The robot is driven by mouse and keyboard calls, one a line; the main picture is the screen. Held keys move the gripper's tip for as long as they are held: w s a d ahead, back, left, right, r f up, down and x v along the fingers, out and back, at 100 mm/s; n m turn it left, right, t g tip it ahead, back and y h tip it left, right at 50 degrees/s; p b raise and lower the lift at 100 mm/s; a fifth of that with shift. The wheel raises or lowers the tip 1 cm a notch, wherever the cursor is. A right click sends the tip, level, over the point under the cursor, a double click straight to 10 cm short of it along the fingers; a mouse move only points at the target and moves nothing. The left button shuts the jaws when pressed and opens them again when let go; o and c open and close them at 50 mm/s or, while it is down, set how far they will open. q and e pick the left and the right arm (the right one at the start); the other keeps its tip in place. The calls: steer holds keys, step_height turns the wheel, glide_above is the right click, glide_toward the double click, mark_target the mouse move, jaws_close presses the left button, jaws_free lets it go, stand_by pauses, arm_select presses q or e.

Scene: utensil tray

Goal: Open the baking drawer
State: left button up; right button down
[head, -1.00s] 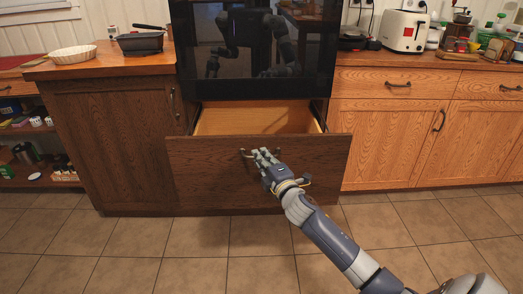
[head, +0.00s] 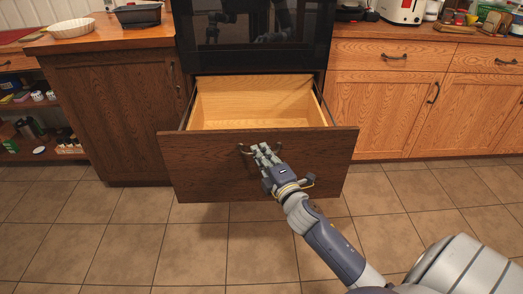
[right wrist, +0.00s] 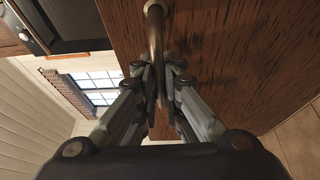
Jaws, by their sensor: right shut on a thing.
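The baking drawer (head: 220,168) is the dark wood drawer under the black oven. It stands well open, and its pale wooden inside (head: 255,100) looks empty. My right gripper (head: 262,150) is at the middle of the drawer front, shut on the drawer's metal handle (head: 246,151). In the right wrist view the fingers (right wrist: 160,85) close around the handle bar (right wrist: 154,40), with the dark drawer front behind. My left gripper is not in view, apart from a dim reflection of arms in the oven glass.
The black oven (head: 250,45) stands above the drawer. A dark cabinet (head: 115,115) is on the left and lighter cabinets (head: 385,115) are on the right. A white pie dish (head: 71,28) and a dark pan (head: 138,15) sit on the left counter. The tiled floor (head: 120,235) in front is clear.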

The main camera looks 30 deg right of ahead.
steer(key=c, duration=1.7)
jaws_free()
steer(key=s+a, duration=0.1)
steer(key=s, duration=1.1)
steer(key=shift+a+f, duration=0.2)
steer(key=shift+a, duration=0.2)
steer(key=shift+w, duration=0.1)
